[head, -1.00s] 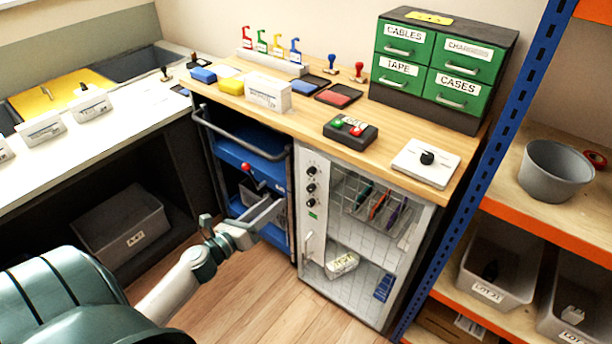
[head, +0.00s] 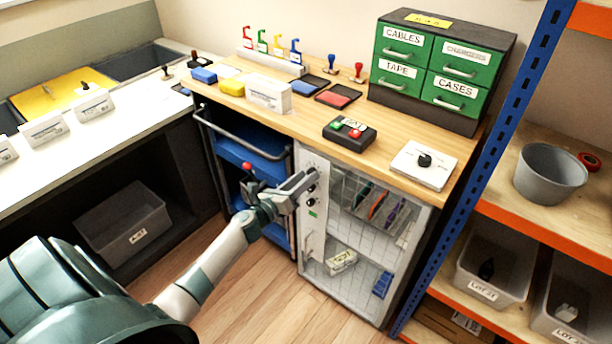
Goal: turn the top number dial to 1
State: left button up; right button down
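The white control panel (head: 314,228) is on the left front of the cabinet with the wire-grid door, below the wooden worktop. A column of black dials is on it. The top number dial (head: 311,170) shows only partly, just beyond my fingertips; its setting is too small to read. A lower dial (head: 311,202) shows below the fingers. My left gripper (head: 304,182) reaches in from the left with its fingertips at the upper dials. Whether the fingers touch or close around the top dial is unclear. My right gripper is not in view.
A blue cart (head: 246,155) with a grey rail stands left of the panel, close to my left arm. The worktop above holds a box with green and red buttons (head: 350,132) and a white plate with a black knob (head: 424,161). A blue-and-orange shelf (head: 508,140) stands at the right.

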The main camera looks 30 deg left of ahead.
pick_arm(q)
jog(key=shift+w, duration=0.5)
grip_shut()
